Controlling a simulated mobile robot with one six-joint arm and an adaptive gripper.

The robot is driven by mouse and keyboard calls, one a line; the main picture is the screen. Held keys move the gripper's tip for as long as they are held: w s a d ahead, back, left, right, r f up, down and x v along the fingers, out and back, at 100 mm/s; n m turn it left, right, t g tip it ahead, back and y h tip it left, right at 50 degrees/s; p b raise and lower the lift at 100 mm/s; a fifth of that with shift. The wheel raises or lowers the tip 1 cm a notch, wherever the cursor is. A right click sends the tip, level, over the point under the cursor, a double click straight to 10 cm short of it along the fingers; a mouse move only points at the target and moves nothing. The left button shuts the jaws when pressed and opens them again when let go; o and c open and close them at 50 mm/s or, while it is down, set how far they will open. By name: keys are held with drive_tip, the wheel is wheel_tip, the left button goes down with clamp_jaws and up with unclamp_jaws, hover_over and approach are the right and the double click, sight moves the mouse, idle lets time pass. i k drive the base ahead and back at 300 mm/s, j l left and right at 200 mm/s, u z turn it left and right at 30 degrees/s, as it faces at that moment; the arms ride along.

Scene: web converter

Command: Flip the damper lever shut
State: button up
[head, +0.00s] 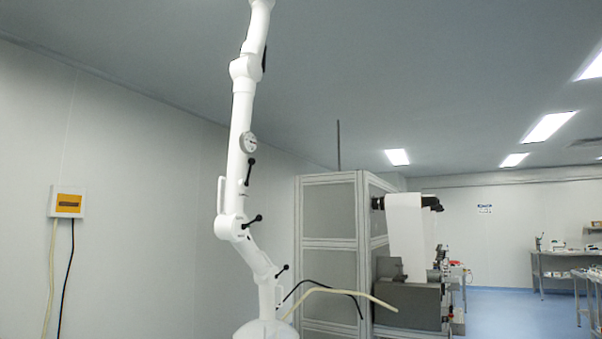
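A white jointed duct arm (236,150) stands at centre left in the head view, running from the ceiling area down to a white dome (265,330) at the bottom edge. Several black-knobbed levers sit on it. The upper lever (249,172) is near upright, below a round gauge (248,142). The middle lever (252,220) tilts up to the right at a joint. The lower lever (282,270) also tilts up to the right. Their small labels are unreadable, so I cannot tell which is the damper lever. My gripper is not in view.
A yellow-fronted box (67,204) with two hanging cables is on the left wall. A cream hose (345,291) and a black one arch right of the duct arm. Behind stand a framed grey enclosure (328,250) and a white-and-grey machine (405,235). Blue floor (510,312) is open at right.

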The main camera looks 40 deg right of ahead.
sight(251, 161)
drive_tip(key=z, duration=1)
drive_tip(key=i+j, duration=0.15)
drive_tip(key=i, duration=0.3)
drive_tip(key=i+j+z, duration=0.15)
drive_tip(key=i, duration=0.3)
drive_tip(key=i+j, duration=0.25)
drive_tip(key=i, duration=0.2)
drive_tip(key=z, duration=0.05)
